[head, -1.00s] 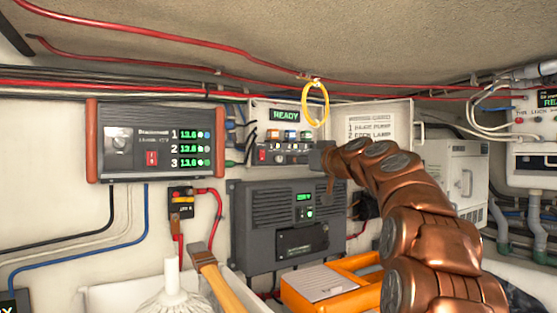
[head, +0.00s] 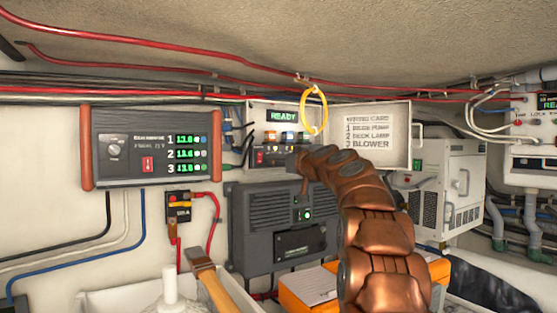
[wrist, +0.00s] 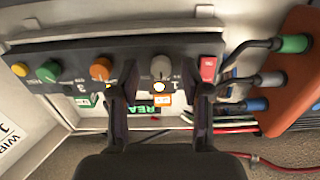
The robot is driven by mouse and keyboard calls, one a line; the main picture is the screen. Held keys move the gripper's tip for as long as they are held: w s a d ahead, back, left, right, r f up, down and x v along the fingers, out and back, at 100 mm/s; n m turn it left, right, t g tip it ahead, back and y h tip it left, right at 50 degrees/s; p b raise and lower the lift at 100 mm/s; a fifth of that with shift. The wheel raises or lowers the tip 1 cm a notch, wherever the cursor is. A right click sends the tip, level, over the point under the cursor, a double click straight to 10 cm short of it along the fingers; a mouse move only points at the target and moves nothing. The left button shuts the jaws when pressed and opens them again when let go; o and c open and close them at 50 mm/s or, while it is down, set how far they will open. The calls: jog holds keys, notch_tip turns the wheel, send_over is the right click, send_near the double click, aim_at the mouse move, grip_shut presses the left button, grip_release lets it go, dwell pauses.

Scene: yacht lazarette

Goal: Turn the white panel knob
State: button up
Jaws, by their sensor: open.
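The white panel knob (wrist: 161,66) is a pale grey-white round knob on the dark strip of the open panel box (head: 254,112). In the wrist view, which shows the panel upside down, it sits between the orange knob (wrist: 101,69) and the red switch (wrist: 208,68). My gripper (wrist: 162,88) is open, with one dark finger on each side of the white knob's column. I cannot tell whether either finger touches it. In the head view my gripper (head: 298,163) is at the panel's lower right and hides part of the knob row.
A green knob (wrist: 48,71) and yellow button (wrist: 19,69) share the strip. The box's open door (head: 372,134) carries a wiring card. A yellow loop (head: 314,108) hangs before the panel. A grey unit (head: 258,232) sits below; a battery monitor (head: 145,147) is at left.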

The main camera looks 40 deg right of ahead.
grip_shut()
jog(key=shift+a, duration=0.15)
dwell(0.4)
jog(key=shift+m+b, duration=0.4)
jog(key=shift+b, duration=0.45)
jog(key=shift+s+r+m+p, duration=0.1)
jog(key=shift+m+p, duration=0.45)
jog(key=shift+m, duration=1.5)
jog(key=shift+r+m+p, duration=0.1)
jog(key=shift+m+p, duration=0.45)
jog(key=shift+m, duration=1.5)
jog(key=shift+d, duration=0.2)
